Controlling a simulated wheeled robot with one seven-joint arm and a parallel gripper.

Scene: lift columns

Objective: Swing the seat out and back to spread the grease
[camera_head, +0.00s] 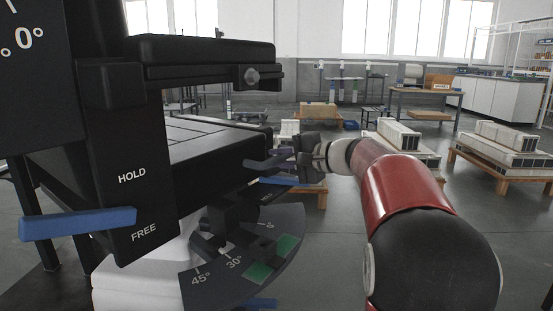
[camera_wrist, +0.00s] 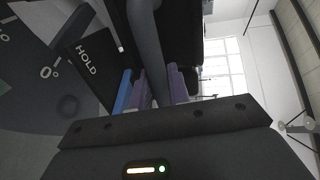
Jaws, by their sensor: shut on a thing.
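The black seat (camera_head: 205,140) is a thick slab on the dark column assembly at the left of the head view. Below it is a curved angle scale (camera_head: 236,264) marked 45°, 30° and 0, with green patches. My gripper (camera_head: 268,165) is at the right edge of the seat. In the wrist view its purplish fingers (camera_wrist: 157,88) are closed around a dark grey bar (camera_wrist: 146,40). The bar's join to the seat is hidden. A blue lever (camera_head: 78,222) lies across the plate marked HOLD and FREE, between the two words.
Another blue piece (camera_head: 278,181) sits just under my gripper. A black upper arm with a knob (camera_head: 252,77) overhangs the seat. Low wooden pallets with pale blocks (camera_head: 500,142) stand behind at the right.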

